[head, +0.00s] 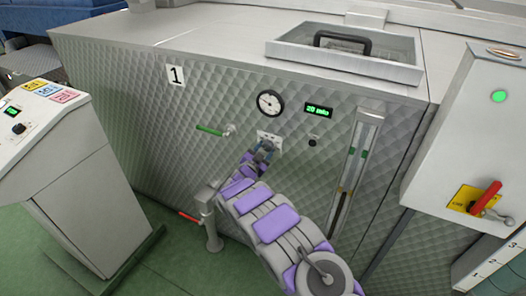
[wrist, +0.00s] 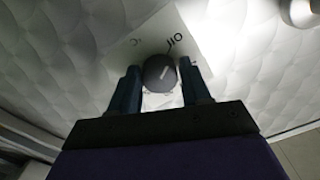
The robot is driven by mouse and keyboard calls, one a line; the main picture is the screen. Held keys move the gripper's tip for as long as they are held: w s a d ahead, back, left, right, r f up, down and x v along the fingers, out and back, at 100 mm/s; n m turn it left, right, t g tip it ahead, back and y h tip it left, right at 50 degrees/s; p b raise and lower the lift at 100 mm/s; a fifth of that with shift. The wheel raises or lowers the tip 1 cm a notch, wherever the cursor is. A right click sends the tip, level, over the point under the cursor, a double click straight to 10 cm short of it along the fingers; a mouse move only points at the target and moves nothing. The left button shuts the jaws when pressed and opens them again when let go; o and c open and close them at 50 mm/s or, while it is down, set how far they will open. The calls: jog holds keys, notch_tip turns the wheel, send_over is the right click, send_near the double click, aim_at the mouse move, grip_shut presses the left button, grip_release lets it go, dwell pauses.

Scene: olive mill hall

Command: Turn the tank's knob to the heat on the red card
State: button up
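The tank's knob (wrist: 160,72) is dark and round with a short pale mark. In the wrist view it sits between the two fingers of my gripper (wrist: 161,84), on a pale plate (wrist: 196,45) with upside-down lettering. The mark slants toward the upper right. The fingers are at or very near the knob's sides; whether they press on it cannot be told. In the head view my gripper (head: 264,148) hides the knob. The tank (head: 130,110) is quilted metal marked 1. The red card (head: 65,96) lies on the left console; its print is too small to read surely.
Yellow (head: 34,84) and blue (head: 48,89) cards lie beside the red one on the console (head: 75,150). Above my gripper are a round gauge (head: 269,103) and a green display (head: 319,108). A green-handled valve (head: 211,130) is left of it, a sight tube (head: 357,160) right.

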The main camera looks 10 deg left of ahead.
jog(key=shift+d+r, duration=0.15)
jog(key=shift+d, duration=0.2)
jog(key=c, duration=0.3)
jog(key=shift+a, duration=0.1)
jog(key=shift+c, duration=1.2)
jog(key=shift+a, duration=0.1)
